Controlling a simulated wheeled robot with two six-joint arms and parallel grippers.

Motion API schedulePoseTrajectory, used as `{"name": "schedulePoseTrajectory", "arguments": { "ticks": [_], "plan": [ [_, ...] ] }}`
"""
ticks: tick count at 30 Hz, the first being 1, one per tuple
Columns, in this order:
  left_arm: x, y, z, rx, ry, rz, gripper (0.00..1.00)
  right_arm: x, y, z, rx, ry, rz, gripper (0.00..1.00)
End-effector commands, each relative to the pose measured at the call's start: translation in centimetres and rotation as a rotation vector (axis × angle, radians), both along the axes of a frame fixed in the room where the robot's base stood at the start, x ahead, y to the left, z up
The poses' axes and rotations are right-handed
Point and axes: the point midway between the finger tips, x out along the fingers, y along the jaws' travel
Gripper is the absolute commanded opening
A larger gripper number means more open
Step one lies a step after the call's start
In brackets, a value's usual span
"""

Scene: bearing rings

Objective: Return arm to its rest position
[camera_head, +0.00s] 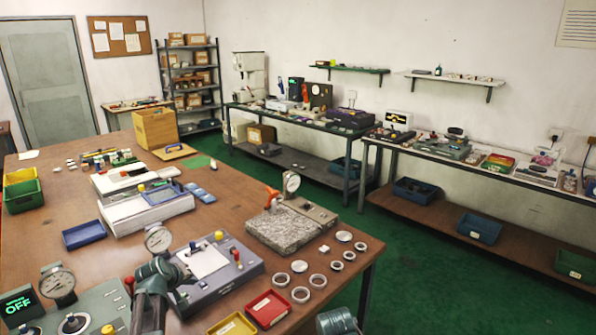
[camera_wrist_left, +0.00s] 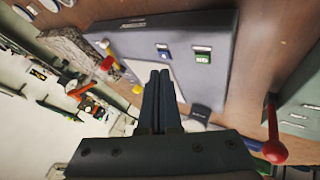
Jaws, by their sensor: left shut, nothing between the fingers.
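My left arm reaches in at the bottom of the head view, and its gripper (camera_head: 184,274) is over the near-left part of a grey test panel (camera_head: 235,272) with a white sheet. In the left wrist view the fingers (camera_wrist_left: 160,74) are together and empty, over the same panel (camera_wrist_left: 205,25). I cannot tell the exact gap to the panel. Several metal bearing rings (camera_head: 318,280) lie on the wooden table to the right. A dark cylindrical part of my right arm shows at the bottom edge of the head view; its gripper is out of view.
A dial gauge (camera_head: 158,239) stands close beside the left gripper. A red-knobbed lever (camera_wrist_left: 274,150) rises at the right of the wrist view. Red (camera_head: 268,309) and yellow (camera_head: 232,326) trays lie at the front. A granite gauge stand (camera_head: 290,230) is behind the rings.

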Motion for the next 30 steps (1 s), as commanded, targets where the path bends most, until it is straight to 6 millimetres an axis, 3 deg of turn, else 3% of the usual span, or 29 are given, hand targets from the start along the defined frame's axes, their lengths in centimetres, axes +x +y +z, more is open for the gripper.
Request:
{"name": "schedulePoseTrajectory", "arguments": {
  "ticks": [1,6,9,13,18,21,25,30],
  "plan": [
    [-0.8,-3.4,-0.6,0.014,0.038,-0.065,0.00,0.0,0.0,0.0,0.000,0.000,0.000,0.50],
    [-5.2,-14.9,-2.9,0.099,0.218,-0.326,0.00,0.0,0.0,0.0,0.000,0.000,0.000,0.50],
    [-9.1,-20.8,-4.1,0.168,0.333,-0.485,0.00,0.0,0.0,0.0,0.000,0.000,0.000,0.50],
    [-14.8,-26.5,-5.2,0.269,0.473,-0.670,0.00,0.0,0.0,0.0,0.000,0.000,0.000,0.50],
    [-21.2,-30.5,-5.6,0.395,0.617,-0.845,0.00,0.0,0.0,0.0,0.000,0.000,0.000,0.50],
    [-23.7,-31.6,-5.6,0.449,0.673,-0.907,0.00,0.0,0.0,0.0,0.000,0.000,0.000,0.50],
    [-25.3,-32.2,-5.5,0.490,0.712,-0.949,0.00,0.0,0.0,0.0,0.000,0.000,0.000,0.50],
    [-25.8,-32.3,-5.5,0.501,0.726,-0.961,0.00,0.0,0.0,0.0,0.000,0.000,0.000,0.50]
  ]
}}
